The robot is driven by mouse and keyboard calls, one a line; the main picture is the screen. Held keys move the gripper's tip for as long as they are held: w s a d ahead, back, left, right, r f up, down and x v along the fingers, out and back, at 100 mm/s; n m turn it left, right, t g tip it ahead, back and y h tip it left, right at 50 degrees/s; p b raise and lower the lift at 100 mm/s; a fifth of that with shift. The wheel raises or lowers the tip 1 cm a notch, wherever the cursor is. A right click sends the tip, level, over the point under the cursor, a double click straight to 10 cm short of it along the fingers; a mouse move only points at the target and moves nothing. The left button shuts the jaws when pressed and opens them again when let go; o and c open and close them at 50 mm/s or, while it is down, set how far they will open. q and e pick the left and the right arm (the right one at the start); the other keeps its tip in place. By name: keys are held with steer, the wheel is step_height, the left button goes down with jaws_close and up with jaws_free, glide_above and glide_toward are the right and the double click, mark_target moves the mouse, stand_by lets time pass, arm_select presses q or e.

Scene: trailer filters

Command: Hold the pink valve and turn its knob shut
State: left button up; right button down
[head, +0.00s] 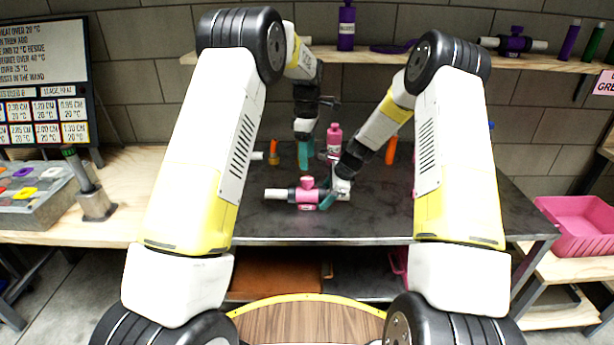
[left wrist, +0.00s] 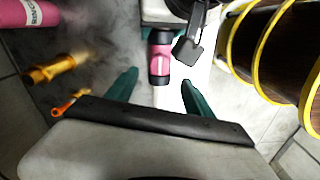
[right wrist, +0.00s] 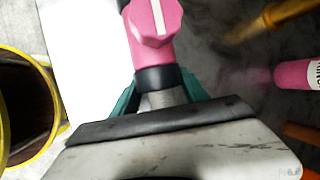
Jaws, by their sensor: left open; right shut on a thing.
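The pink valve (head: 306,196) lies sideways above or on the dark tabletop in the head view, with dark collars and a white pipe end at the left. Its pink knob (head: 307,182) is on top; the knob (right wrist: 154,24) also shows in the right wrist view. My right gripper (head: 338,190) is shut on the valve's right pipe end, beside the dark collar (right wrist: 158,78). My left gripper (head: 305,162) is open and empty, pointing down behind and above the valve. In the left wrist view the valve (left wrist: 160,60) is ahead of its spread fingers, apart from them.
A pink bottle (head: 334,138) stands behind the valve, with orange items (head: 391,150) nearby on the dark table (head: 450,218). A shelf (head: 390,63) with purple parts runs along the wall. A pink bin (head: 575,226) is at the right and a grey tray (head: 40,208) at the left.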

mark_target(307, 179)
arm_select(q)
step_height(307, 179, down, 8)
steer(key=shift+r, duration=0.2)
jaws_close()
stand_by(0.4)
steer(key=m, duration=0.5)
steer(key=shift+m, duration=0.3)
steer(key=m, duration=0.4)
steer(key=shift+m, duration=0.3)
stand_by(0.4)
